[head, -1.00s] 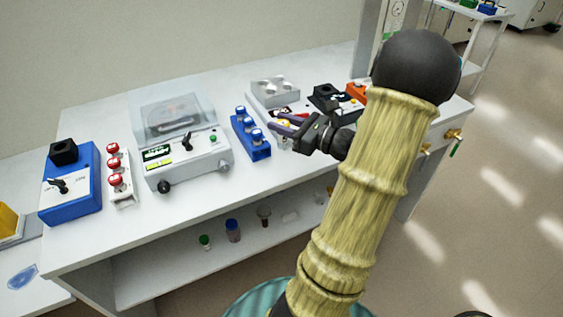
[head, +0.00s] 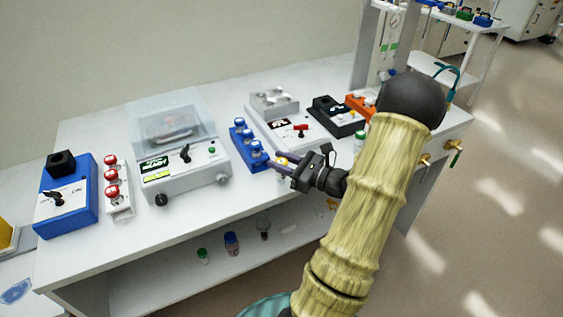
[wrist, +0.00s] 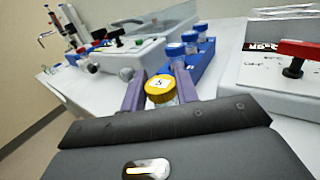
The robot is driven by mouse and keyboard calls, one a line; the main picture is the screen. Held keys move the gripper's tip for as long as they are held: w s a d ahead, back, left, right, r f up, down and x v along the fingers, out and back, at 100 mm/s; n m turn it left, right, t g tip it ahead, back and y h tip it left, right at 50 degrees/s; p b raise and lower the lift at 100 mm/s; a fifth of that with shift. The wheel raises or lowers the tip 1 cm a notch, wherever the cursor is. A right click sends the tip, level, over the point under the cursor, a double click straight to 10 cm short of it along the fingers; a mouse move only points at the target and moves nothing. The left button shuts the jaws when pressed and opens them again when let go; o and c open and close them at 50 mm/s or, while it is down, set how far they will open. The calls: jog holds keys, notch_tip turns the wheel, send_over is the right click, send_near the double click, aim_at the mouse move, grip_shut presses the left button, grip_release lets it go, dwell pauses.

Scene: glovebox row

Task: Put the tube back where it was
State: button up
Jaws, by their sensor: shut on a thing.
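My gripper (head: 281,165) is shut on a tube with a yellow cap (wrist: 159,86). The cap has a white label with a dark mark, and my two purple fingers stand on either side of it. In the head view the yellow cap (head: 282,161) shows at the fingertips, near the table's front edge; the tube's lower part is hidden. A blue rack (head: 262,164) with three blue-capped tubes stands just left of my gripper. In the wrist view the blue rack (wrist: 206,58) lies just beyond the held tube. I cannot tell whether the tube touches anything.
A clear-lidded machine (head: 187,178) stands left of the rack. Farther left are a red-capped rack (head: 119,206) and a blue box (head: 80,205). A white device with a red switch (head: 289,134) is behind my gripper. A green-capped bottle (head: 359,144) stands to the right.

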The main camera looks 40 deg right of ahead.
jog(key=shift+f, duration=0.15)
jog(key=o, duration=1)
jog(key=shift+r, duration=0.25)
jog(key=shift+s+d+f, duration=0.1)
jog(key=shift+s, duration=0.2)
jog(key=v, duration=1.1)
jog(key=shift+s+b, duration=0.25)
jog(key=shift+b, duration=0.05)
